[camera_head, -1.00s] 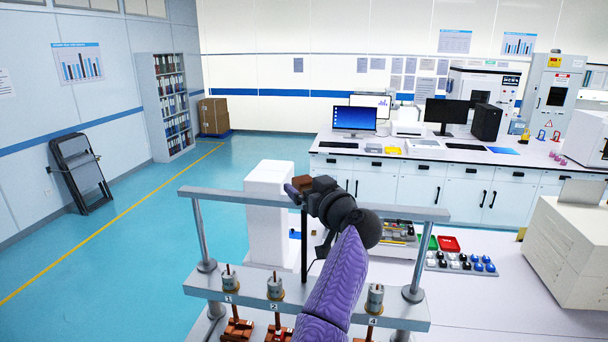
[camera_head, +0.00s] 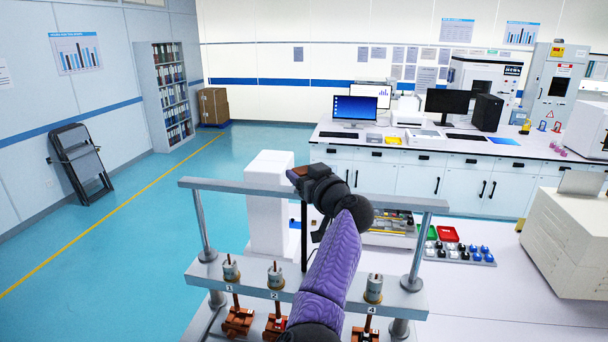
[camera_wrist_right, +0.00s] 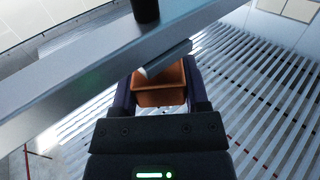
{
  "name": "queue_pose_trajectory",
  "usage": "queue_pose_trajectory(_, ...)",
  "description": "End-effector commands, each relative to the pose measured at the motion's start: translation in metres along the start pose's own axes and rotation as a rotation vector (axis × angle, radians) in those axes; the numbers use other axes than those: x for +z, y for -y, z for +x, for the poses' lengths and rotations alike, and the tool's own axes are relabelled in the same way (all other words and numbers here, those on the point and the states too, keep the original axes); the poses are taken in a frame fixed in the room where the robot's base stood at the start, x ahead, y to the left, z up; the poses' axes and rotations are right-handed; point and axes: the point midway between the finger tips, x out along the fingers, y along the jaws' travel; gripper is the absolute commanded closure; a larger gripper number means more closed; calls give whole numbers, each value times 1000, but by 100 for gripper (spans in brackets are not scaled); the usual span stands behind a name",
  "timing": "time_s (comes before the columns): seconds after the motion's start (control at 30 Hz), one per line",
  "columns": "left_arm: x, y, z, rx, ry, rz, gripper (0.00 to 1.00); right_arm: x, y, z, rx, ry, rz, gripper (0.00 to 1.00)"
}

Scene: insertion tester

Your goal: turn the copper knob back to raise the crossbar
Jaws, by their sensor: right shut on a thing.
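My right arm reaches up from the bottom of the head view to the grey crossbar (camera_head: 232,187). My right gripper (camera_head: 298,173) is at the middle of the crossbar, shut on the copper knob. In the right wrist view the copper knob (camera_wrist_right: 160,92) is a squarish orange-brown block between the fingers of my right gripper (camera_wrist_right: 160,98). The crossbar (camera_wrist_right: 75,80) runs diagonally just beyond it. In the head view the crossbar looks level between two posts, and my arm hides part of it. My left gripper is not in view.
Below the crossbar a grey plate (camera_head: 340,295) carries numbered cylinders (camera_head: 231,270) with copper parts under them. A white block (camera_head: 268,215) stands behind the frame. A red bin (camera_head: 447,234) and coloured buttons lie to the right. A bench with monitors is farther back.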

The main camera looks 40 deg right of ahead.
Motion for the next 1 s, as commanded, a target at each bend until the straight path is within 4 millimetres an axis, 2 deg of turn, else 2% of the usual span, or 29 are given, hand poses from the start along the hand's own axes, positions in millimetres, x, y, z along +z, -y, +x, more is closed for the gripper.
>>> queue_pose_trajectory(0.17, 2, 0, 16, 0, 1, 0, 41, 4, -1, 0, -30, 0, -5, 100)
queue_pose_trajectory(0.4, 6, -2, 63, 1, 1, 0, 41, 10, -2, 0, -168, 2, -9, 100)
queue_pose_trajectory(0.6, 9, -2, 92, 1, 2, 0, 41, 7, -2, 0, -329, 4, -1, 100)
queue_pose_trajectory(0.8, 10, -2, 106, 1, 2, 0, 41, 4, -2, 0, -477, 4, 3, 100)
queue_pose_trajectory(1.0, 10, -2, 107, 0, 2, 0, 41, 1, -1, 0, -590, 4, 4, 100)
